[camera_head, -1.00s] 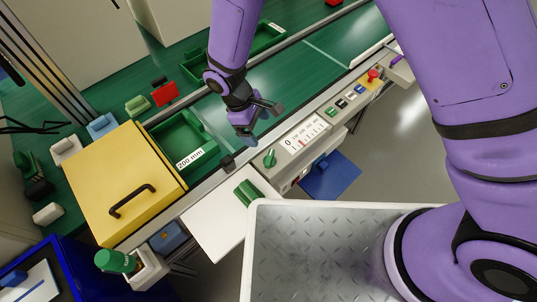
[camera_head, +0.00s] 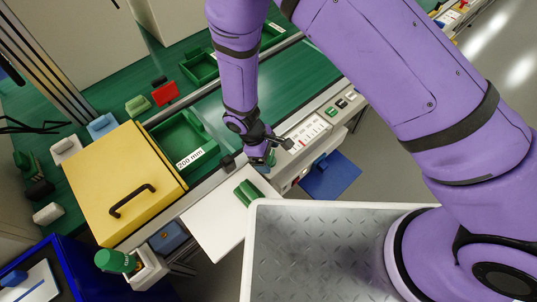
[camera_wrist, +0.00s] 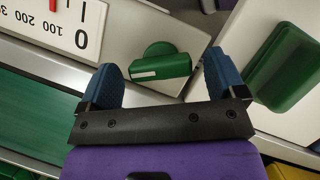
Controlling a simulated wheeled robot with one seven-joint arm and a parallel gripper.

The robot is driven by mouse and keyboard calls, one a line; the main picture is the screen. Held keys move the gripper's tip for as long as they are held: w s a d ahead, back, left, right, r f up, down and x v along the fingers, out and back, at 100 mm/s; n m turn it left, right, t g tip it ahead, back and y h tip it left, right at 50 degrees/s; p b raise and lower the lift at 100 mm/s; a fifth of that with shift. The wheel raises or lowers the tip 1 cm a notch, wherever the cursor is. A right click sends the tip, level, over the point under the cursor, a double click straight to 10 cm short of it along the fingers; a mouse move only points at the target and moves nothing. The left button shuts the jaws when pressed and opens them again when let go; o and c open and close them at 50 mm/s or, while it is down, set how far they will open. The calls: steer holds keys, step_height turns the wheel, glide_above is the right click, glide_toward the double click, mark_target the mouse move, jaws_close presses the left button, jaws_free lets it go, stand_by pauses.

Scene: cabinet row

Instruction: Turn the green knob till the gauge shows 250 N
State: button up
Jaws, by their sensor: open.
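The green knob (camera_wrist: 160,64) sits on the light panel face. In the wrist view it lies just beyond and between the two blue fingertips of my gripper (camera_wrist: 165,82), which are apart with nothing between them. In the head view my gripper (camera_head: 268,153) hangs over the panel at the knob and mostly hides it. The gauge (camera_head: 308,131) is a white scale beside the knob. In the wrist view part of the gauge (camera_wrist: 62,24) shows upside down, with 0, 100, 200 and a red pointer near 100.
A green handle (camera_wrist: 286,68) lies on a white board (camera_head: 215,215) next to the panel. A yellow cover with a black handle (camera_head: 115,180) and a green tray marked 200 mm (camera_head: 180,140) stand to the left. Buttons (camera_head: 340,103) line the panel to the right.

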steer(key=shift+d+f, duration=0.1)
steer(key=shift+f, duration=0.15)
steer(key=c, duration=0.9)
